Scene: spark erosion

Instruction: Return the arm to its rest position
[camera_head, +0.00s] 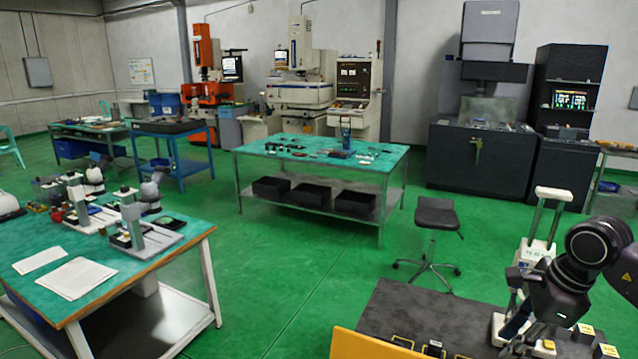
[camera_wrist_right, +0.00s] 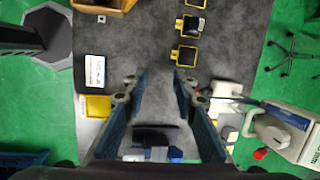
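My right arm comes in from the right edge in the head view, above the dark-topped bench (camera_head: 415,305). My right gripper shows in the wrist view (camera_wrist_right: 160,78). Its two blue-grey fingers are apart, with nothing between the tips, and they point over the grey bench top (camera_wrist_right: 140,40). In the head view the right fingers are largely hidden behind the arm and the bench items. My left arm and gripper cannot be made out in the head view.
Small yellow-edged dark blocks (camera_wrist_right: 187,55) lie on the bench. A white device (camera_wrist_right: 280,135) stands at the right in the wrist view. A black stool (camera_head: 436,216) stands behind the bench. A teal-topped table (camera_head: 180,243) is at left. Green floor between is clear.

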